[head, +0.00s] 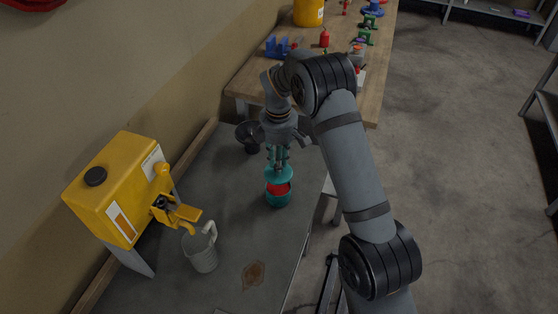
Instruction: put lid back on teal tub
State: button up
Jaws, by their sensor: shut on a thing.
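The teal tub (278,199) stands upright on the grey bench, with a red area showing on it below its top. My gripper (278,164) points down directly over the tub, its fingers shut on the teal lid (279,174). The lid is at the top of the tub, lined up with it as far as I can see. I cannot tell whether the lid is seated or just above the rim. The fingertips are small and partly hidden against the lid.
A yellow container with a tap (115,190) stands at the left of the grey bench (225,175), with a grey jug (201,250) beneath the tap. A black funnel-like item (248,136) is behind the tub. A wooden workbench (250,80) holds tools and bottles further back.

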jog(key=shift+f+b, duration=2.1)
jog(key=shift+f, duration=0.75)
jog(key=shift+f, duration=0.15)
jog(key=o, duration=1)
jog(key=shift+o, duration=1.4)
jog(key=shift+o, duration=1)
